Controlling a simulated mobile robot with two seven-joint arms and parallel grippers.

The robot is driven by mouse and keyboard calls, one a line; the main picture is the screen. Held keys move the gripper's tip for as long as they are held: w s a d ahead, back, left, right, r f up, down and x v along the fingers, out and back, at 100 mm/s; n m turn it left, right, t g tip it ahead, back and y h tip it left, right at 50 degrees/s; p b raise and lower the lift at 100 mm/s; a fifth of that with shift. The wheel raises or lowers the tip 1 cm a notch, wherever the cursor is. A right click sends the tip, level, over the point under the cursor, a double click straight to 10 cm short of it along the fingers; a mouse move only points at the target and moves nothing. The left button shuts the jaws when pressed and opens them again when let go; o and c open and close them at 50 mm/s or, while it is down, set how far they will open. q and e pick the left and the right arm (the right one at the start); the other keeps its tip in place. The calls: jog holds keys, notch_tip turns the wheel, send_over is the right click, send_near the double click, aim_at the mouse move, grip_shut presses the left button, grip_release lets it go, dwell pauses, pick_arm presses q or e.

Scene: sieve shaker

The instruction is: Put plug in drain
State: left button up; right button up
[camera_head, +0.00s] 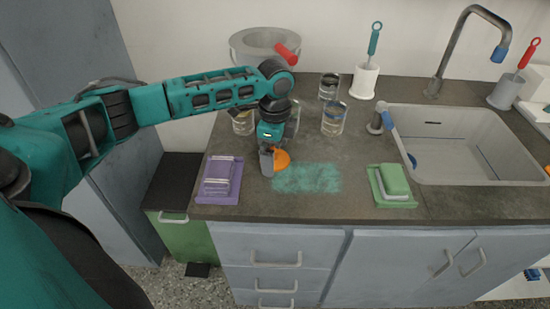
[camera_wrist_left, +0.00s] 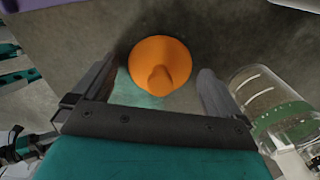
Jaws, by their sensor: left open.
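The orange plug (camera_head: 283,159) sits on the dark countertop, at the left end of a teal patch. In the left wrist view the plug (camera_wrist_left: 160,64) is a round disc with a knob facing the camera. My left gripper (camera_head: 271,163) points down at the plug and partly covers it in the head view. Its two fingers (camera_wrist_left: 157,78) are open, one on each side of the plug, with gaps on both sides. The grey sink (camera_head: 480,150) is at the right; I cannot make out its drain clearly. My right gripper is not in view.
Drinking glasses (camera_head: 334,118) stand behind my left gripper; a glass (camera_wrist_left: 270,105) is close to one finger in the wrist view. A purple tray (camera_head: 220,195) and a green sponge (camera_head: 394,178) lie near the front edge. A tap (camera_head: 468,45) arches over the sink.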

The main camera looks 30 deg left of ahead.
pick_arm(q)
jog(key=shift+c, duration=0.5)
jog(key=c, duration=0.9)
jog(key=shift+r, duration=0.1)
notch_tip(320, 180, up, 20)
jog(key=p, duration=0.3)
